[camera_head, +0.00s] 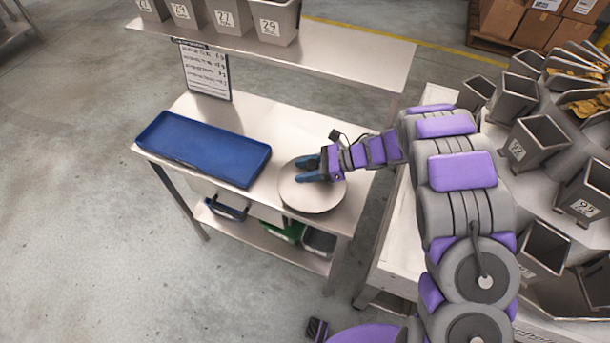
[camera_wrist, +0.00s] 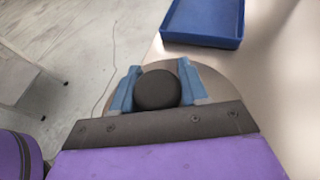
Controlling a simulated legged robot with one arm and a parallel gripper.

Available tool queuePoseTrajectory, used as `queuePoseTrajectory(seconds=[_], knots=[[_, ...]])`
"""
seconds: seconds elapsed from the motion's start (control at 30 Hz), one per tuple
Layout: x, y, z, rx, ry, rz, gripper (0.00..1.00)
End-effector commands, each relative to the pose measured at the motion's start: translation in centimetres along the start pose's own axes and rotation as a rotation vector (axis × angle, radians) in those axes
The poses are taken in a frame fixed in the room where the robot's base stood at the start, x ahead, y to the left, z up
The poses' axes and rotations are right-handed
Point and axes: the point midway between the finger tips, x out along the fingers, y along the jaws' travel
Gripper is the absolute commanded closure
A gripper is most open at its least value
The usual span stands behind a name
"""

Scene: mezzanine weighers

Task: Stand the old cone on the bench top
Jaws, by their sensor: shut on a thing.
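The old cone (camera_head: 313,198) appears as a wide, pale metal disc-like shape over the right end of the bench top (camera_head: 290,130). In the wrist view its dark round knob (camera_wrist: 157,90) sits between the two blue fingers, with the pale cone surface (camera_wrist: 212,82) around it. My gripper (camera_head: 308,170) is shut on that knob from the right side. The cone looks about level. I cannot tell whether its underside touches the bench. In the wrist view its left part reaches past the bench edge.
A blue tray (camera_head: 205,148) lies on the bench left of the cone. A shelf (camera_head: 330,50) with numbered grey buckets (camera_head: 228,14) runs above the back. A notice (camera_head: 205,70) hangs below it. The weigher's hoppers (camera_head: 537,143) stand right. Bins sit on the lower shelf.

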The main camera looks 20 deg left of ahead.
Motion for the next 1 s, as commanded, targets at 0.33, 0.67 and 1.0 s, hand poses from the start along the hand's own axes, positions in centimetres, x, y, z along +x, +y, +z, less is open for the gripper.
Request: queuePoseTrajectory(seconds=[0.33, 0.67, 1.0], knots=[[0.8, -0.3, -3.0, 0.002, -0.015, -0.003, 1.00], [1.6, -0.5, -3.2, 0.000, -0.003, -0.002, 1.00], [1.2, -0.4, -3.3, 0.000, -0.007, -0.002, 0.31]])
